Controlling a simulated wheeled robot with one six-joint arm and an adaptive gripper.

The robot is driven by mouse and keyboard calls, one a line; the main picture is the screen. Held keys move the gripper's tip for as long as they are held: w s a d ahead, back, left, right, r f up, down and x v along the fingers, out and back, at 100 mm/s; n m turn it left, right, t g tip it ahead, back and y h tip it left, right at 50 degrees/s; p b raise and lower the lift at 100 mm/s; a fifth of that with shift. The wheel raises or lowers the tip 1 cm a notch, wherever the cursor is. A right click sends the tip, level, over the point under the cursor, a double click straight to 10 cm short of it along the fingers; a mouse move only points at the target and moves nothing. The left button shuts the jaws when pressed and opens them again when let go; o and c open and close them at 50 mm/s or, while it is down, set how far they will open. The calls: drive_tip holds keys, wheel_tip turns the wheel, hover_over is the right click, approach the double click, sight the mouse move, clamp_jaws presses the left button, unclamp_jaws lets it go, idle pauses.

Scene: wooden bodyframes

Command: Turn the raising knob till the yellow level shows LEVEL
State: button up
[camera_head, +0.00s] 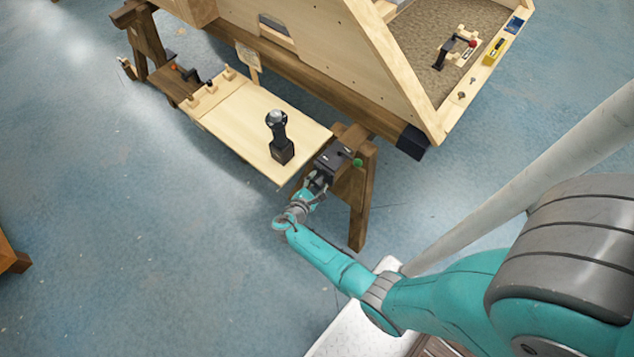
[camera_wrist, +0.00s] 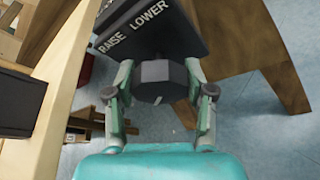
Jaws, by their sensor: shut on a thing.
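The raising knob (camera_wrist: 162,82) is a dark grey faceted knob under a black box (camera_wrist: 150,28) marked RAISE and LOWER in the wrist view. My gripper (camera_wrist: 158,76) has one finger on each side of the knob and is shut on it. A white mark shows low near the knob's front. In the head view my gripper (camera_head: 318,183) reaches the black box (camera_head: 333,160) at the trestle's near end. The yellow level (camera_head: 495,51) lies on the wooden body's right rim; its reading is too small to tell.
A trestle leg (camera_head: 361,205) stands close on the right. The large wooden body (camera_head: 330,50) is above and behind. Blue floor at left is open.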

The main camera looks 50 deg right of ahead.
drive_tip(key=o, duration=1.2)
drive_tip(key=shift+c, duration=0.2)
drive_tip(key=v, duration=1.2)
